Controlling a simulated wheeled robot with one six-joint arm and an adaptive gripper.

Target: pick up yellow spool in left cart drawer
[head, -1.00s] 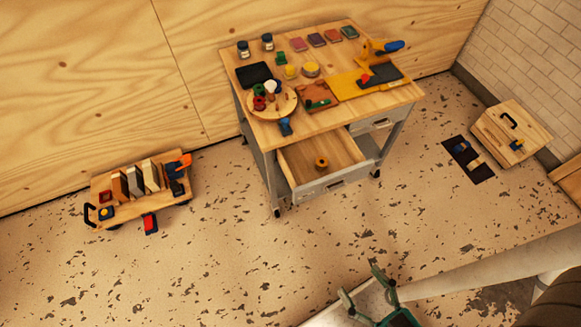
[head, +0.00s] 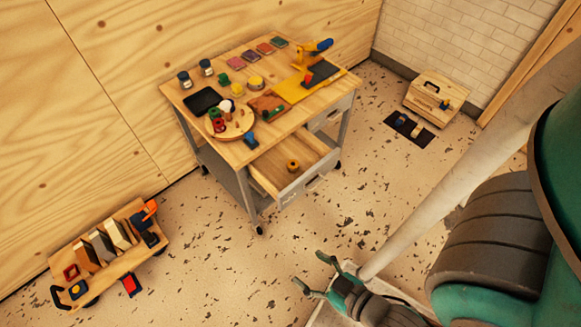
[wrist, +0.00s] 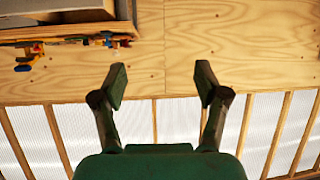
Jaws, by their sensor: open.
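A yellow-orange spool (head: 293,165) lies in the pulled-out left drawer (head: 270,176) of the wooden-topped cart (head: 175,92). The drawer is open toward me and otherwise looks empty. My gripper (head: 317,273) is open and empty, in front of the cart and well apart from the drawer in the head view. In the wrist view my gripper (wrist: 161,78) shows two spread fingers with nothing between them. The spool does not show in the wrist view.
The cart top holds jars (head: 206,67), a round wooden tray (head: 231,122) and a yellow tool (head: 312,55). A low trolley (head: 115,262) with blocks stands at left. A wooden box (head: 440,98) and dark mat (head: 408,127) lie at right. Floor before the drawer is clear.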

